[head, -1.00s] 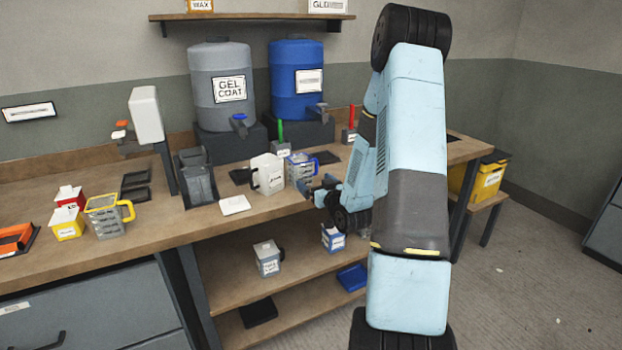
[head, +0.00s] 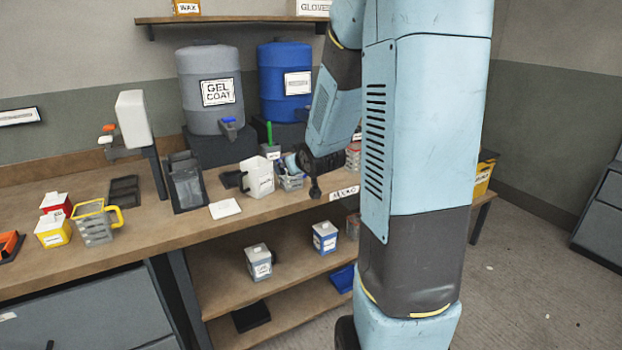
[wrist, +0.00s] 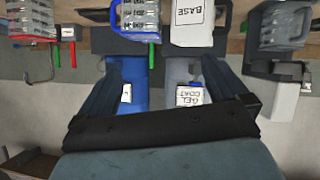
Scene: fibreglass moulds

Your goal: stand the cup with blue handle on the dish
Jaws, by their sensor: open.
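The clear cup with blue handle (head: 291,182) stands upright on the bench, left of the arm, partly hidden by my gripper (head: 306,170). In the wrist view, which is upside down, the cup (wrist: 139,17) shows its blue rim and handle at the top. My gripper (wrist: 163,66) is open and empty there, its fingers apart with the cup beyond their tips. I cannot tell whether they touch it. A flat white square (head: 225,208) lies at the bench's front edge and may be the dish; I cannot tell for sure.
A white BASE jug (head: 260,178) stands close left of the cup. The gel coat barrel (head: 208,92) and blue barrel (head: 285,80) stand behind. A yellow-handled cup (head: 95,222) is further left. Grey and blue boxes sit on the shelf below.

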